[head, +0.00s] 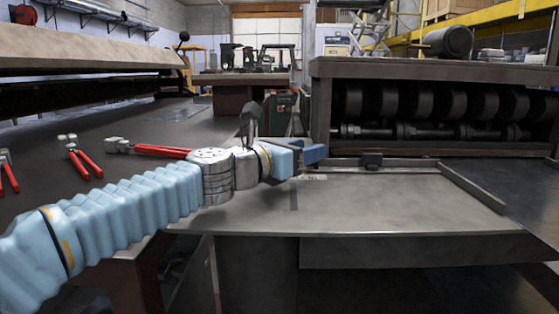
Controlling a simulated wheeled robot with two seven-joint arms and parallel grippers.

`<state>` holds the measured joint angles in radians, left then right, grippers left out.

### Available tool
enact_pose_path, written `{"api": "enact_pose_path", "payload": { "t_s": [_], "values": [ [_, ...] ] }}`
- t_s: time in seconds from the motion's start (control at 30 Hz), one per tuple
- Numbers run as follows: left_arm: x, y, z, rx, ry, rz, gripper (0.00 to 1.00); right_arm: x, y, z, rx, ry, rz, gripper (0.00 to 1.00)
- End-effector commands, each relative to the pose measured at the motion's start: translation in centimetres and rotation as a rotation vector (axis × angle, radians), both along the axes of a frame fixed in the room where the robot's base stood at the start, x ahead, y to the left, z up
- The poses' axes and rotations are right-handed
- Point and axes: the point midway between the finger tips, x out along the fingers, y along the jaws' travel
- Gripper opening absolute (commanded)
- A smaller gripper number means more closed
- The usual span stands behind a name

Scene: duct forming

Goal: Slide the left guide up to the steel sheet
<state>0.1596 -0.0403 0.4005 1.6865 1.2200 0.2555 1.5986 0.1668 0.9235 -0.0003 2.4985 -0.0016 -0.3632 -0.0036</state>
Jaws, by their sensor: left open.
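A flat grey steel surface (400,208) lies in front of the roller machine; I cannot tell the sheet's edge from the table top. My left gripper (314,154) is open over its back left part, beside the machine's left end. Its blue jaw end points right, and I see nothing held. A long angled bar (472,188) runs along the right side. My right gripper is not in view.
The roller machine (430,105) stands behind, with a small dark block (371,160) on the rail before it. Red-handled tools (82,160) lie on the dark bench (120,130) at left. The middle of the steel surface is clear.

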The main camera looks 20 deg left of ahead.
Motion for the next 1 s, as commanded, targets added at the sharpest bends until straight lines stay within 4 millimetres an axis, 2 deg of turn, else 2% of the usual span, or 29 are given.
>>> {"api": "enact_pose_path", "payload": {
  "t_s": [0.03,0.2,0.4,0.57,1.0],
  "values": [
    [-1.3,0.8,-0.1,0.002,-0.003,0.004,0.51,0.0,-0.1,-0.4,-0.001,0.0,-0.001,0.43],
    [-4.9,2.7,0.0,0.0,-0.001,0.002,0.51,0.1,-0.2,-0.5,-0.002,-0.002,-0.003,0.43],
    [-7.6,4.2,0.0,-0.001,0.0,-0.001,0.51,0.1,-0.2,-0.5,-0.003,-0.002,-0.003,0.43],
    [-8.4,4.5,0.0,-0.002,0.001,-0.002,0.51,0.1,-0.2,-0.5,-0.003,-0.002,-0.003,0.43],
    [-8.4,4.6,0.0,-0.002,0.001,-0.002,0.51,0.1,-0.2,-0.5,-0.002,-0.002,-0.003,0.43]
  ]
}}
